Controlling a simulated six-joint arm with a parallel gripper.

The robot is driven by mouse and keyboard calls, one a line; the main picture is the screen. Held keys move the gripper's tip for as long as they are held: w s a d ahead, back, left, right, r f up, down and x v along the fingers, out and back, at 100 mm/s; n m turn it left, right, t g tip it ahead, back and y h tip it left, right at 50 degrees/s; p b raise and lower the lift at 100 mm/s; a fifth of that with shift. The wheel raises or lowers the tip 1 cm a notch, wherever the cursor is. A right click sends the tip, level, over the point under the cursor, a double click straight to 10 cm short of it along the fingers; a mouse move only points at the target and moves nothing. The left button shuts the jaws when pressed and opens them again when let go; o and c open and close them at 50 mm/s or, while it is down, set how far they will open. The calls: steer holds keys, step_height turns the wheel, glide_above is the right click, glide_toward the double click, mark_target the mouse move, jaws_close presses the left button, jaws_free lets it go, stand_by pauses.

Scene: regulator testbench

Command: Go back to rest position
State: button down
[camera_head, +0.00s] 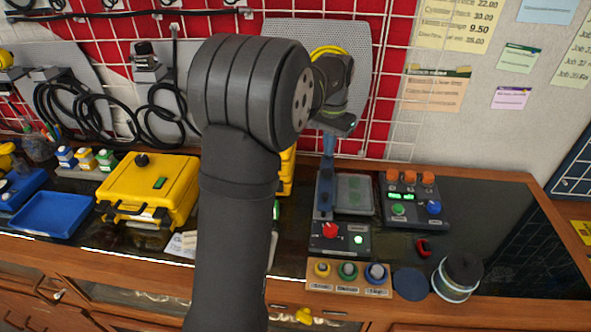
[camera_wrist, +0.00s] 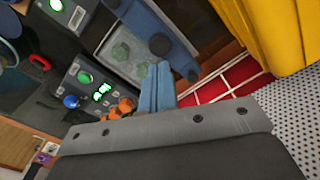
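My gripper (camera_head: 328,150) hangs above the rear of the test bench in the head view, with the arm reaching in from the front. Its blue fingers also show in the wrist view (camera_wrist: 157,84), close together with nothing seen between them. The test bench (camera_head: 325,232) has a red knob, a lit green button and a grey tray (camera_head: 355,190). The tray also shows in the wrist view (camera_wrist: 110,32). Whether the fingertips touch the bench is unclear.
A control box (camera_head: 414,205) with orange and blue knobs stands right of the bench. A yellow case (camera_head: 150,188) and blue tray (camera_head: 48,214) are at left. A three-button panel (camera_head: 348,275) lies in front. A mesh wall (camera_head: 385,60) rises behind.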

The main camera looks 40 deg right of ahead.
mark_target(324, 172)
steer(key=shift+f, duration=3)
steer(key=shift+r, duration=0.1)
steer(key=shift+w+a+r, duration=0.1)
steer(key=shift+a+r, duration=0.1)
steer(key=shift+a, duration=0.15)
steer(key=s+a+r+n+t+h, duration=0.1)
steer(key=a+r+n, duration=0.15)
steer(key=a, duration=0.55)
steer(key=s+a+r+n, duration=0.1)
steer(key=a+r, duration=0.3)
steer(key=a, duration=0.4)
steer(key=s+a+r+n+t+h, duration=0.1)
steer(key=a+r, duration=0.2)
steer(key=a, duration=0.4)
steer(key=s+a+f+n+t, duration=0.1)
steer(key=s+a+f+n, duration=0.1)
steer(key=s+a, duration=0.4)
steer(key=s+a+f+n+t, duration=0.2)
steer(key=s+a+f, duration=0.3)
steer(key=a, duration=0.8)
steer(key=shift+s+f+n, duration=0.15)
steer(key=shift+s+n, duration=0.6)
steer(key=shift+n, duration=0.1)
steer(key=shift+w+d, duration=0.1)
